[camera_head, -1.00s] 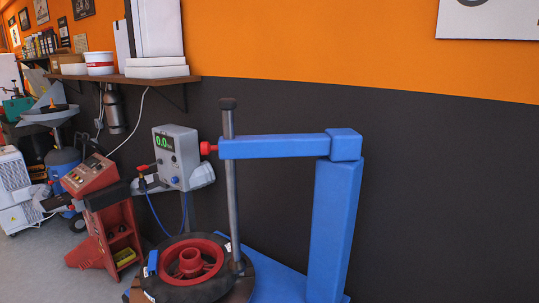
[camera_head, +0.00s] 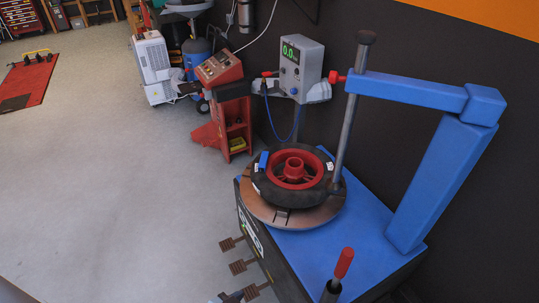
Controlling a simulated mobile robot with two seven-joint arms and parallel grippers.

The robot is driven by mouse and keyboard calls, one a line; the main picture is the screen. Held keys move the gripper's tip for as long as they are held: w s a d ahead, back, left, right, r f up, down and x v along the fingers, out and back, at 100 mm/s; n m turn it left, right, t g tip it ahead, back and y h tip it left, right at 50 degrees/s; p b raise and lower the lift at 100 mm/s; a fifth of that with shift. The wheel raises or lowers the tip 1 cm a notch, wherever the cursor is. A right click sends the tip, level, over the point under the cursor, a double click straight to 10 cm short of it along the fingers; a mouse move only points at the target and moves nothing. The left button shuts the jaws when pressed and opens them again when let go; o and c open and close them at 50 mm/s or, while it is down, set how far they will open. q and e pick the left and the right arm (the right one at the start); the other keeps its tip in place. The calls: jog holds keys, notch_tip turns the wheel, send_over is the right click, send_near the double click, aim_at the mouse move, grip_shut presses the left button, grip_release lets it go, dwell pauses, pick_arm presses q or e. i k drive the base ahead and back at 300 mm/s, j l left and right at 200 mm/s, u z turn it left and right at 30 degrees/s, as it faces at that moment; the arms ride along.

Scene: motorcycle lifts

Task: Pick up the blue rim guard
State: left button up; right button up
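A small blue rim guard (camera_head: 263,160) sits upright at the left edge of the red wheel rim, against the black tire (camera_head: 262,184). A second small blue piece (camera_head: 326,153) shows at the back right of the rim, close to the vertical post. The red rim (camera_head: 296,171) and tire lie flat on the round turntable (camera_head: 290,217) of the blue tire changer. Neither of my grippers is in view.
The tire changer's grey post (camera_head: 350,120) and blue arm (camera_head: 410,92) rise beside the wheel. A red-handled tool (camera_head: 343,264) stands upright at the front corner. Several pedals (camera_head: 240,267) stick out at left.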

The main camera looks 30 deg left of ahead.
aim_at(264, 157)
jog(key=i+j, duration=0.1)
jog(key=j, duration=0.3)
jog(key=i+j+u, duration=0.1)
jog(key=j, duration=0.25)
jog(key=i+j, duration=0.15)
jog(key=j, duration=0.25)
jog(key=i+j+u, duration=0.1)
jog(key=j, duration=0.25)
jog(key=i+j, duration=0.15)
jog(key=j, duration=0.2)
jog(key=k+u, duration=0.05)
